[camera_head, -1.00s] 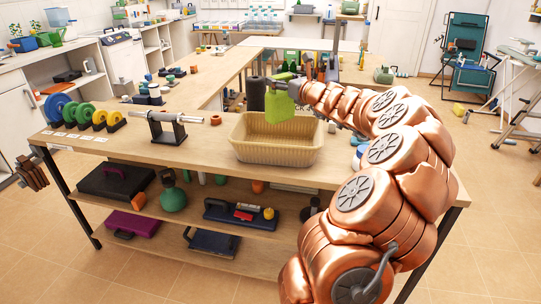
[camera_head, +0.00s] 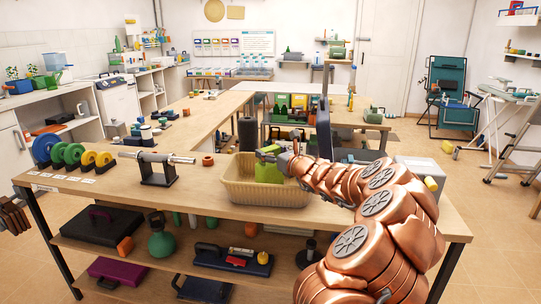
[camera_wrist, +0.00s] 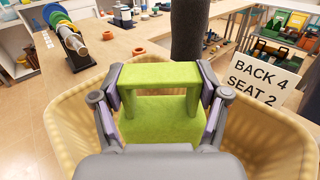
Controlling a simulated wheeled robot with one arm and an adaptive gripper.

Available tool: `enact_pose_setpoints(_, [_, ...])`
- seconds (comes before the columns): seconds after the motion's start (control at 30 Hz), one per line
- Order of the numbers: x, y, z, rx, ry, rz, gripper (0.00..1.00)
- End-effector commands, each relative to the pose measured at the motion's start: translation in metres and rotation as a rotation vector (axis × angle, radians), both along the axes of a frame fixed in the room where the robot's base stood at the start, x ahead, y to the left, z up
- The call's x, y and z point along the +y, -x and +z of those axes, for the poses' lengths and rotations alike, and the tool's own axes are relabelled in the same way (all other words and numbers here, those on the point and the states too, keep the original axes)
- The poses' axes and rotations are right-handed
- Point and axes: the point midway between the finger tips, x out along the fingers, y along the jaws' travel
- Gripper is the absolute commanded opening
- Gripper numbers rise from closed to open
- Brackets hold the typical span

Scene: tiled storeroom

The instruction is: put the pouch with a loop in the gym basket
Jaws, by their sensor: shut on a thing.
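The lime green pouch with a loop (camera_head: 268,172) is held by my gripper (camera_head: 270,157). In the wrist view the pouch (camera_wrist: 160,113) hangs between the two fingers of my gripper (camera_wrist: 160,80), which are shut on its loop. The gym basket (camera_head: 262,196) is a tan, woven-looking open tub on the wooden table. The pouch is inside the basket's opening, its lower part hidden behind the front wall. The basket rim (camera_wrist: 262,120) surrounds it in the wrist view. I cannot tell whether the pouch touches the basket floor.
A barbell stand (camera_head: 157,168) and coloured weight plates (camera_head: 73,155) stand left of the basket. An orange ring (camera_head: 208,161) lies close by. A dark cylinder (camera_head: 247,134) stands behind the basket. A sign (camera_wrist: 258,80) shows in the wrist view.

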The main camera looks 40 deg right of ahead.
Motion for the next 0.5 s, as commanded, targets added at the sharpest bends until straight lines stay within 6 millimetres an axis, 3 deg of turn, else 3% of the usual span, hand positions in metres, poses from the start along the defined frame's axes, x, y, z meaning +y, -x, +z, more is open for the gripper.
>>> enact_pose_setpoints(0.43, [-0.0006,0.0006,-0.0064,-0.002,0.001,-0.002,0.14])
enact_pose_setpoints(0.47, [-0.0007,0.0007,-0.0067,-0.002,0.001,-0.002,0.75])
enact_pose_setpoints(0.5, [-0.0008,0.0008,-0.0063,-0.002,0.001,-0.002,0.79])
